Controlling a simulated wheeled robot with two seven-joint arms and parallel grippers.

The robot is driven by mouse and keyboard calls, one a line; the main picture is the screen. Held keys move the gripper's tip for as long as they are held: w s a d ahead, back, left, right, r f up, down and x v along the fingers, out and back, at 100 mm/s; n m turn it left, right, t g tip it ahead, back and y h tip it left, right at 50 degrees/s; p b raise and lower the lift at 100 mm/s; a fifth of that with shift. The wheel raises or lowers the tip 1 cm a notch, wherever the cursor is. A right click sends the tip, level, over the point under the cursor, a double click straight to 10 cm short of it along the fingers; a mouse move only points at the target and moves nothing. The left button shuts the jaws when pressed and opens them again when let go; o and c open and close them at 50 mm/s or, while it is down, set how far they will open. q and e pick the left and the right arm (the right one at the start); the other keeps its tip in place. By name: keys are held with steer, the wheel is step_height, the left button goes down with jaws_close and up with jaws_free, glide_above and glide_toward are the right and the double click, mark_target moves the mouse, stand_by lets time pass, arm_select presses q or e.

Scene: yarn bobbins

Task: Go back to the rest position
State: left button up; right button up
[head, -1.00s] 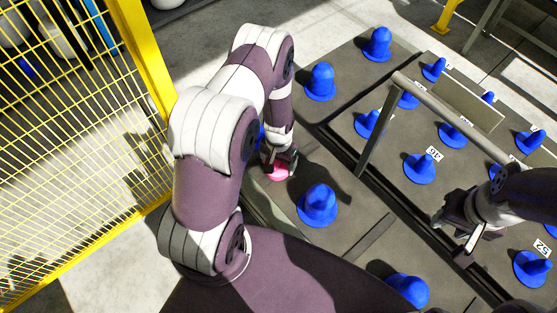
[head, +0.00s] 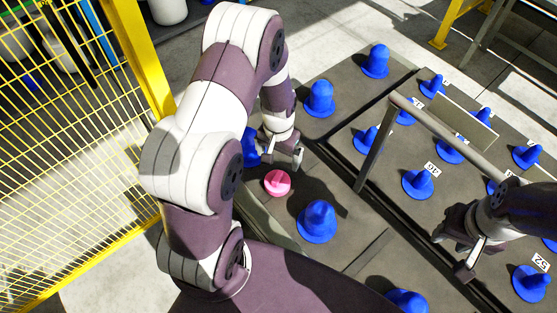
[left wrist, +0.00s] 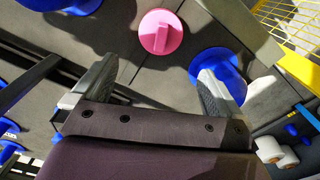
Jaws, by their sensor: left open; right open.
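My left gripper (head: 283,152) is open and empty above the dark grey board, just behind a pink bobbin (head: 277,183) in the head view. The pink bobbin stands free of the fingers; in the left wrist view (left wrist: 160,32) it shows beyond and between the two spread fingertips. In that view my left gripper (left wrist: 150,88) has nothing between its fingers. A blue bobbin (head: 251,147) is partly hidden behind my left wrist. My right gripper (head: 461,235) is open at the right, over the board's dark channel, with no bobbin seen in it.
Several blue bobbins stand on the boards, one (head: 317,221) close to the pink one. A grey rail (head: 440,125) on a post rises between the arms. A yellow mesh fence (head: 75,150) stands at the left, close to my left arm.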

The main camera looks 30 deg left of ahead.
stand_by(0.4)
arm_select(q)
steer(key=s+d+r+p, duration=0.1)
steer(key=s+r+p, duration=0.1)
steer(key=r, duration=0.5)
steer(key=s+d+r+t+p, duration=0.1)
steer(key=s+d+r+p, duration=0.1)
steer(key=s+r, duration=0.2)
steer(key=s+d+r+p, duration=0.2)
steer(key=s+r, duration=0.1)
steer(key=r, duration=0.6)
steer(key=shift+s+d+r, duration=0.15)
steer(key=shift+s+r, duration=0.15)
steer(key=shift+s, duration=0.15)
